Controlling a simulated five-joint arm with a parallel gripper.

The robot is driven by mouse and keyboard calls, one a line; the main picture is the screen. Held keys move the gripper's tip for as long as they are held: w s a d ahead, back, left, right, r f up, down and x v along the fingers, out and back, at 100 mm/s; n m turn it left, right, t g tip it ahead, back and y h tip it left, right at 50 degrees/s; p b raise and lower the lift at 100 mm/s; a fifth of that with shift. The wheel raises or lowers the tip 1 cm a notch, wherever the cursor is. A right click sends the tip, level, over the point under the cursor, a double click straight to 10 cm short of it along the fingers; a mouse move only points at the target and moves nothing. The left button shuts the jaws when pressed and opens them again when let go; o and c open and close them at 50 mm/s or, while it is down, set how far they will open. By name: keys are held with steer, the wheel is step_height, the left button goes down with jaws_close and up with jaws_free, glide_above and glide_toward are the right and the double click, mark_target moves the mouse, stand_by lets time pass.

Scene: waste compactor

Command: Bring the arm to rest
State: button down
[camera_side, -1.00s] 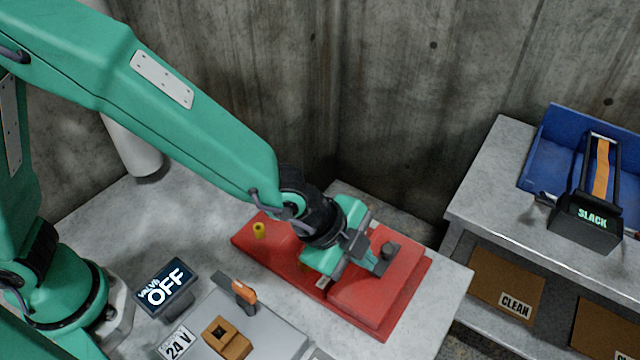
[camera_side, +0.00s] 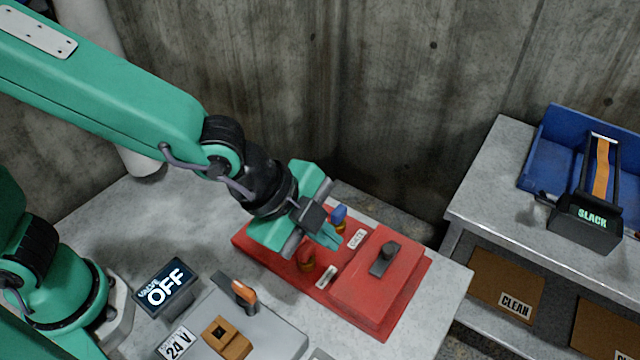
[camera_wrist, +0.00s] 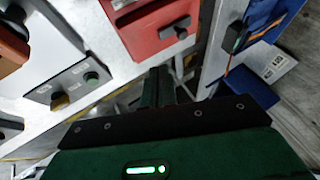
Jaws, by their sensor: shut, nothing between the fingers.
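My gripper (camera_side: 328,236) is shut and empty in the side view, above the red panel (camera_side: 388,318). It is apart from the black handle (camera_side: 384,258) on the panel's raised right part. Its closed fingers (camera_wrist: 163,88) show in the wrist view, below the black handle (camera_wrist: 175,28). My gripper overlaps part of the panel's left half, where a blue knob (camera_side: 339,215) and a red knob (camera_side: 306,260) stand beside it. I cannot tell its exact height over the panel.
A blue tray (camera_side: 540,150) and a black device reading SLACK (camera_side: 585,226) are on the right bench. A concrete wall stands behind.

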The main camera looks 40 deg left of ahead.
steer(key=shift+s+a+r, duration=0.15)
steer(key=shift+r, duration=0.1)
stand_by(0.3)
steer(key=w+a+r+n+t+y, duration=0.1)
steer(key=a+r+n, duration=0.3)
steer(key=a, duration=0.5)
steer(key=w+a+r+n+y, duration=0.1)
steer(key=a+r+n, duration=0.1)
steer(key=a+n, duration=0.45)
steer(key=s+a+r+n+y, duration=0.1)
steer(key=s+a+n, duration=0.3)
steer(key=a, duration=0.3)
steer(key=s+a+r+n+y, duration=0.1)
steer(key=s+a+n, duration=0.3)
steer(key=a, duration=0.4)
steer(key=shift+a+y, duration=0.15)
steer(key=shift+y, duration=0.35)
